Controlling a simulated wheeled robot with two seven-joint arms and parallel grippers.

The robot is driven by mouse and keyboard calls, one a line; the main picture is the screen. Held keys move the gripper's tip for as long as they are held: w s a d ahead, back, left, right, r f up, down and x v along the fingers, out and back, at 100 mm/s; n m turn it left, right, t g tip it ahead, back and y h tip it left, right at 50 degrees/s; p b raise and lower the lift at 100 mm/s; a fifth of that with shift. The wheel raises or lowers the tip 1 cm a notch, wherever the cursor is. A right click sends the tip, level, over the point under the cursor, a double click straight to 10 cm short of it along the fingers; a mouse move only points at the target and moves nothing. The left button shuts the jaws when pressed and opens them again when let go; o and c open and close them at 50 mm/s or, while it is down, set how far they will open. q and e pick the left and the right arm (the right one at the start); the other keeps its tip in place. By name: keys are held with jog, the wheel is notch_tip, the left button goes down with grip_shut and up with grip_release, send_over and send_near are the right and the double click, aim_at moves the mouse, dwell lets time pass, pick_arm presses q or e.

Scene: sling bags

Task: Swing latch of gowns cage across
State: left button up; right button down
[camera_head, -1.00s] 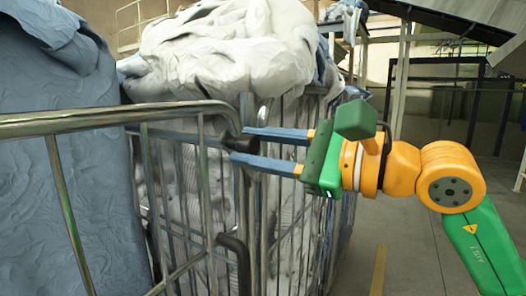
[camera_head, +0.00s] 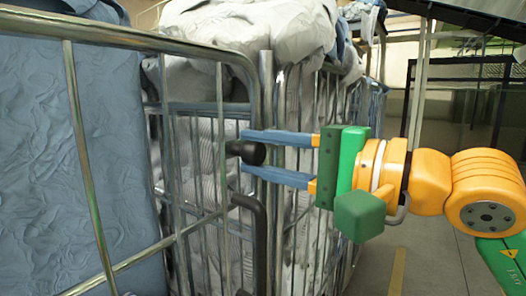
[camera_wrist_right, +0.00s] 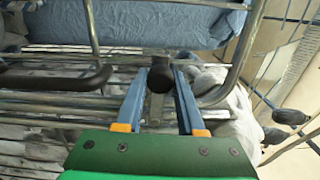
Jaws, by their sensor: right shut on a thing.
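The gowns cage is a metal roll cage with an upright-bar gate (camera_head: 220,120) and stands in the middle of the head view. Its latch shows as a black knob (camera_head: 246,153) at the gate's edge. My right gripper (camera_head: 243,157) reaches in from the right with its two blue fingers either side of the knob, shut on it. In the right wrist view the knob (camera_wrist_right: 160,78) sits between the fingertips. A black curved handle (camera_head: 259,240) hangs just below the knob. My left gripper is not in view.
White bundled fabric (camera_head: 255,30) fills the cage. A blue bag (camera_head: 60,150) stands close at the left behind a bent rail. Open floor with a yellow line (camera_head: 398,272) lies to the right. Dark framed racks stand behind.

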jog(key=shift+f+n, duration=0.3)
dwell(0.4)
jog(key=c, duration=0.5)
grip_release()
jog(key=b+v, duration=0.2)
jog(key=v, duration=0.5)
